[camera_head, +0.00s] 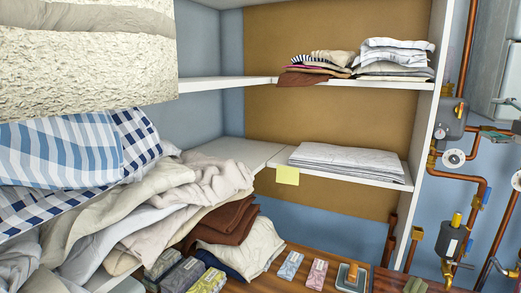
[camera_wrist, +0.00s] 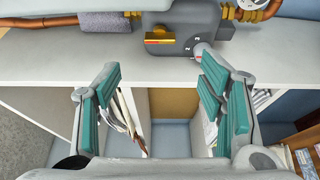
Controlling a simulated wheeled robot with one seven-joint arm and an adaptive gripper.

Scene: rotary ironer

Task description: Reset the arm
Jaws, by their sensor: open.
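My gripper (camera_wrist: 160,100) shows in the wrist view with its two teal-padded fingers spread wide apart. Nothing is held between them. Beyond the fingers are a white shelf edge (camera_wrist: 40,70) and a grey box with a yellow-red lever and a dial (camera_wrist: 185,30). The gap between the fingers looks onto an open compartment with a tan back (camera_wrist: 173,104). My arm and gripper do not show in the head view.
In the head view, shelves hold folded cloths (camera_head: 395,58) and a flat folded white sheet (camera_head: 345,158). Heaped linens (camera_head: 150,200) fill the left. Copper pipes (camera_head: 470,180) and valves line the right wall. Small boxes (camera_head: 290,265) sit on a wooden surface below.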

